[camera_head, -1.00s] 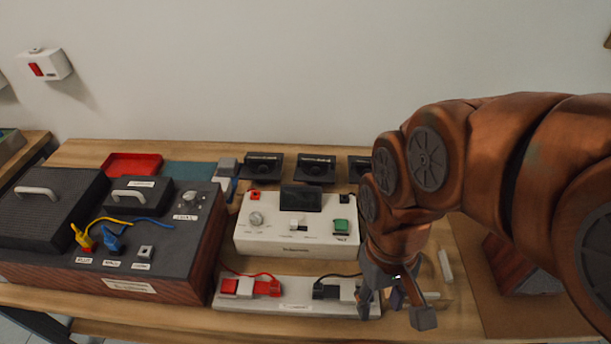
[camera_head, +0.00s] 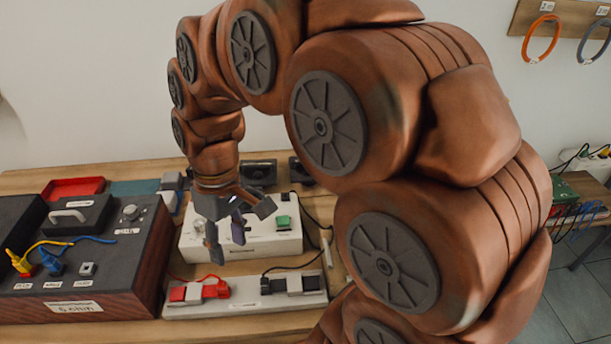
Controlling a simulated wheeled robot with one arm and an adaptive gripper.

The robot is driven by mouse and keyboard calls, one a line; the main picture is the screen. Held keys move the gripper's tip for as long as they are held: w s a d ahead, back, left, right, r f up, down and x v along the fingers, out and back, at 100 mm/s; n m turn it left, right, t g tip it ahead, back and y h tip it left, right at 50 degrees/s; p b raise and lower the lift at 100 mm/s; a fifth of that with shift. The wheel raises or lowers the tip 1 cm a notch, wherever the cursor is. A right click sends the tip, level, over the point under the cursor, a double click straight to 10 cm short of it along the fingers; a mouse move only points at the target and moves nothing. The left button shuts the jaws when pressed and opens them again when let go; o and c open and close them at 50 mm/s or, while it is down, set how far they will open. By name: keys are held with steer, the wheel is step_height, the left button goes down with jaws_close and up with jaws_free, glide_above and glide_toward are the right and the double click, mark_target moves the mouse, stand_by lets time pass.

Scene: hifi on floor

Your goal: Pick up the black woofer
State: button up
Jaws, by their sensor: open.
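Small black units stand at the back of the wooden table against the wall. One black unit (camera_head: 258,172) shows just right of my wrist, and another black unit (camera_head: 301,172) is partly hidden by my arm. They look like small speakers, but I cannot tell which is the woofer. My gripper (camera_head: 239,230) points down with its fingers spread and nothing between them. It is over the white control box, in front of the black units, and hides much of that box. I cannot tell its exact height.
The white control box (camera_head: 265,243) has a green switch. A dark wood-sided box (camera_head: 95,262) with yellow and blue plugs is at left. A red tray (camera_head: 75,188) is behind it. Rings (camera_head: 541,40) hang at right.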

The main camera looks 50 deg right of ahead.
steer(key=w+d+f+n+t+y+b, duration=0.2)
steer(key=w+d+n, duration=0.2)
steer(key=w+d, duration=1.45)
steer(key=d+f+n, duration=0.1)
steer(key=d+f, duration=0.2)
steer(key=d, duration=0.6)
steer(key=d+f+n+t+b, duration=0.1)
steer(key=d+f, duration=0.3)
steer(key=d, duration=0.5)
steer(key=w+d+f+n+t, duration=0.1)
steer(key=d+f, duration=0.2)
steer(key=d, duration=0.6)
steer(key=shift+w+f+b, duration=0.1)
steer(key=shift+f+b, duration=0.2)
steer(key=shift+b, duration=0.1)
steer(key=shift+d+f, duration=0.15)
steer(key=shift+f, duration=0.1)
steer(key=shift+w+p+x, duration=0.2)
steer(key=shift+p+x, duration=1.15)
steer(key=shift+x, duration=2)
steer(key=shift+w+d+f, duration=0.1)
steer(key=shift+f, duration=0.15)
steer(key=shift+f+b, duration=0.3)
steer(key=shift+b, duration=0.55)
